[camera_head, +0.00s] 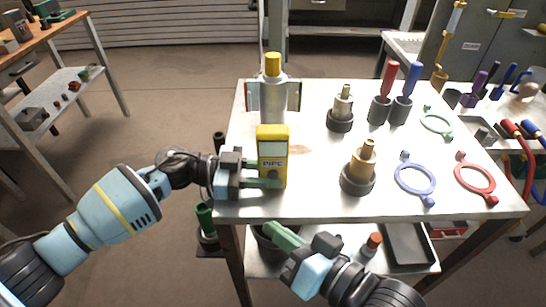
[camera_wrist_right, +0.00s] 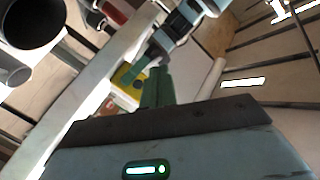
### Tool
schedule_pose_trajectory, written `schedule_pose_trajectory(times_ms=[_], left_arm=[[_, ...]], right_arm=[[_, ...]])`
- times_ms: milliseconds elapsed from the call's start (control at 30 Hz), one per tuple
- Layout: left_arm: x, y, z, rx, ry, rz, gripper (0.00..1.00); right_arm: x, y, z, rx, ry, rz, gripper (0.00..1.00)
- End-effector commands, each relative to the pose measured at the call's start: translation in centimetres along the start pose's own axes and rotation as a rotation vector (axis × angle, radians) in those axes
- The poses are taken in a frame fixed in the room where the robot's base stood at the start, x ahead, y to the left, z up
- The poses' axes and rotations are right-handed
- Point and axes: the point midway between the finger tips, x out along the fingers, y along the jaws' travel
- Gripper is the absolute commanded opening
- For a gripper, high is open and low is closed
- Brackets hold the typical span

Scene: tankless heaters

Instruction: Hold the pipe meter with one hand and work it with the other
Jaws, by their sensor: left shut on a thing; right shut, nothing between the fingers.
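The yellow pipe meter (camera_head: 273,150) stands upright near the left edge of the white table, its grey screen and "PIPE" label facing me. My left gripper (camera_head: 266,173) is shut on its lower left side. My right gripper (camera_head: 283,236) is shut and empty, below and in front of the meter, near the table's front edge and apart from the meter. In the right wrist view the meter (camera_wrist_right: 128,82) shows beyond the green fingertips of my right gripper (camera_wrist_right: 156,85). The meter's lower part is partly covered by the left fingers.
A white canister with a yellow cap (camera_head: 273,90) stands behind the meter. Brass fittings (camera_head: 361,164) on dark bases stand to the right, with a blue ring (camera_head: 415,178) and a red ring (camera_head: 475,178) farther right. A lower shelf holds a dark tray (camera_head: 408,246).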

Motion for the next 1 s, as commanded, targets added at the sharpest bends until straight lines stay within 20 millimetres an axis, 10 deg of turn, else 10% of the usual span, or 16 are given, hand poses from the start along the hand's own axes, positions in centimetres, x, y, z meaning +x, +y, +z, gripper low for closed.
schedule_pose_trajectory(times_ms=[1000], left_arm=[[0.0,0.0,-0.1,0.0,0.001,0.0,0.13]], right_arm=[[5.9,4.4,-4.3,-0.001,0.0,0.002,0.0]])
